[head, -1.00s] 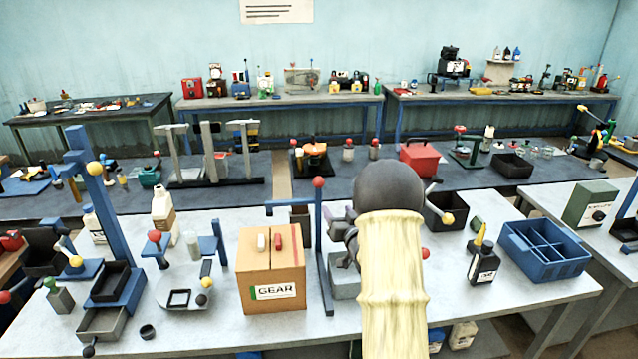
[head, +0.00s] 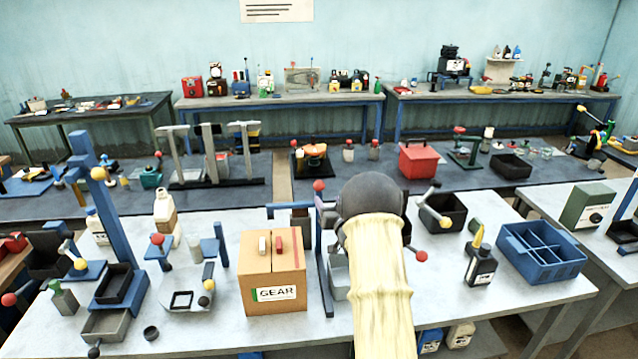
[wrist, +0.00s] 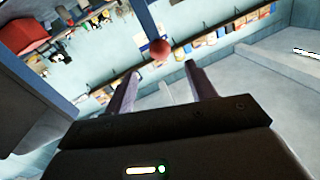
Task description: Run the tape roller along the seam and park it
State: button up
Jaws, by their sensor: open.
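A brown cardboard box (head: 262,272) labelled GEAR stands on the near light bench in the head view. A seam runs across its top. My gripper is mostly hidden behind my own arm in the head view, to the right of the box. In the wrist view my gripper (wrist: 160,88) is open, with nothing between its two fingers.
A tall blue post with a red ball (head: 319,186) stands right of the box; the ball (wrist: 160,49) shows beyond my fingers. A decanting stand (head: 187,296) is left. A dark bin (head: 440,213), a black bottle (head: 481,267) and a blue divided tray (head: 541,266) are right.

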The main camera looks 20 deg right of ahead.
aim_at(321, 189)
jog(key=w+p, duration=0.1)
jog(key=w, duration=0.2)
jog(key=w+p, duration=0.1)
jog(key=w, duration=0.3)
jog(key=w+d+p, duration=0.1)
jog(key=w+p, duration=0.1)
jog(key=w, duration=0.1)
jog(key=shift+w, duration=0.2)
grip_shut()
